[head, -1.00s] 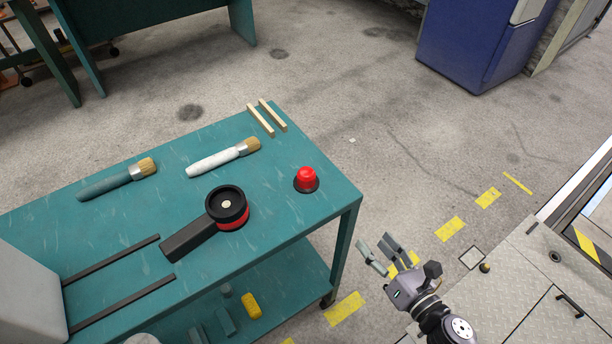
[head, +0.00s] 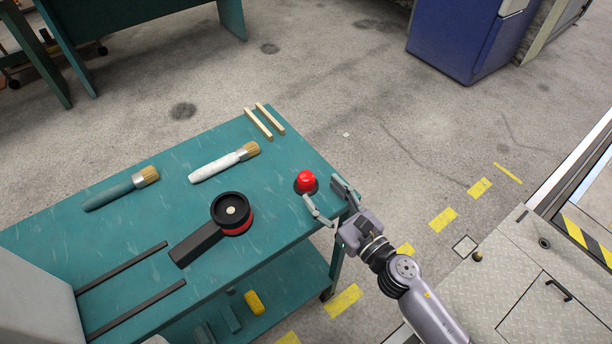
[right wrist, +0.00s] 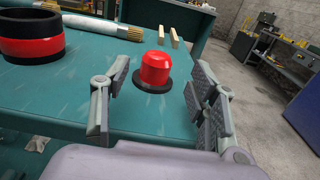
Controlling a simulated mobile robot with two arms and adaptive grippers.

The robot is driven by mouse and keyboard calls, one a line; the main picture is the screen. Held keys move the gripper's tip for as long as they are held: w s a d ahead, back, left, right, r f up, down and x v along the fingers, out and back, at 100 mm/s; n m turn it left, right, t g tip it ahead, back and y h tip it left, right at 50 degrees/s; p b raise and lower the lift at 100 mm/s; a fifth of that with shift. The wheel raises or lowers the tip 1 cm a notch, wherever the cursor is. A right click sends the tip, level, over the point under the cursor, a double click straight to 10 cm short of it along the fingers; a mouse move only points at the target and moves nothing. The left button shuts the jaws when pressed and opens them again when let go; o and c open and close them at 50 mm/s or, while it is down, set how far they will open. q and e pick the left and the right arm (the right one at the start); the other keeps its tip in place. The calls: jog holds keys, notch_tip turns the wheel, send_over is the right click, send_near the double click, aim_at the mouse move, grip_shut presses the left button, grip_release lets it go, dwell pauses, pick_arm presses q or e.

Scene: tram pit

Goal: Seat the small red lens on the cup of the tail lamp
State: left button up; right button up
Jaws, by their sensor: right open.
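The small red lens (head: 306,178) stands upright with a dark ring at its base near the right end of the teal cart top. It also shows in the right wrist view (right wrist: 155,68). The tail lamp (head: 232,211) lies left of it, a black round cup with a red band and a black handle; its cup shows in the right wrist view (right wrist: 32,36). My right gripper (head: 328,202) is open, its fingers at the cart's edge on the near side of the lens. In the right wrist view the lens stands beyond and between the spread fingertips, apparently untouched. My left gripper is not in view.
Two brushes, one teal (head: 122,189) and one white (head: 224,162), lie behind the lamp. Two wooden strips (head: 264,121) lie at the back edge. Two dark rails (head: 130,270) and a grey box (head: 38,300) are at the left. The cart top around the lens is clear.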

aim_at(311, 182)
jog(key=p+x, duration=0.1)
jog(key=x, duration=0.4)
jog(key=shift+w+a+f, duration=0.15)
jog(key=shift+w+a, duration=0.1)
jog(key=shift+a, duration=0.05)
jog(key=shift+s, duration=0.1)
jog(key=c, duration=1.3)
